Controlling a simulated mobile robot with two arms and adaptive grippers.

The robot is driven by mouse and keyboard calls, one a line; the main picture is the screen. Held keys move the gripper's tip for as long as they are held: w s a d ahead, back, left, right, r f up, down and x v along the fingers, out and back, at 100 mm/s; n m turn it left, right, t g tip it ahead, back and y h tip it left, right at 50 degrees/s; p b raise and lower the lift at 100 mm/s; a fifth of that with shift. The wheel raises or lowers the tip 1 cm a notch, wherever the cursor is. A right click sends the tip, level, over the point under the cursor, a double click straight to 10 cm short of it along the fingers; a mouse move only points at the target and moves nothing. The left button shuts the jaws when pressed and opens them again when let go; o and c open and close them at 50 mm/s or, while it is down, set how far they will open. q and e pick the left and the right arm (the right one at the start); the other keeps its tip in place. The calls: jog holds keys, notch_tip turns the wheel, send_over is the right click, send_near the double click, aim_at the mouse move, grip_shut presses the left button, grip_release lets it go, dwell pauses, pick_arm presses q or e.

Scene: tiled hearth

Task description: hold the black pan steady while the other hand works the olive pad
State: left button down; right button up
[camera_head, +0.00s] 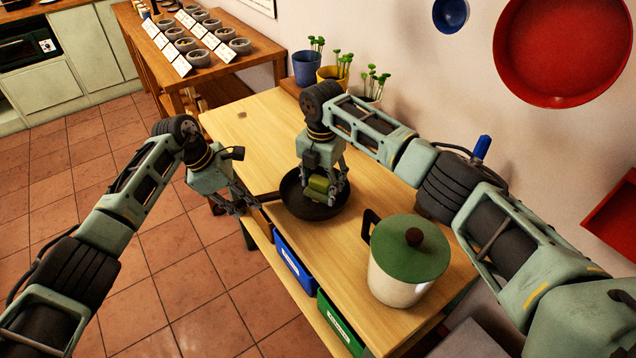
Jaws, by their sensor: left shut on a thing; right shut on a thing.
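The black pan (297,206) sits on the light wooden table (345,246), its handle (268,197) pointing left. My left gripper (243,207) is shut on the pan's handle near the table's left edge. My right gripper (329,197) points down over the pan and is shut on the olive pad (319,184). The pad is low in the pan; its underside is hidden, so I cannot tell whether it touches the pan's bottom.
A white pot with a green lid (411,247) stands on the table in front and right of the pan. Potted seedlings (333,78) stand at the back by the wall. Blue (293,260) and green (338,322) bins sit under the tabletop. The table's back left is mostly clear.

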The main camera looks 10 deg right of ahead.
jog(key=shift+s+d+f, duration=0.15)
jog(key=shift+d+f, duration=0.05)
jog(key=shift+d, duration=0.1)
jog(key=shift+a+r, duration=0.15)
jog(key=shift+r, duration=2.95)
jog(key=shift+r, duration=1.5)
jog(key=shift+f, duration=0.15)
jog(key=shift+f, duration=3.25)
jog(key=shift+f, duration=1)
jog(key=shift+a, duration=0.1)
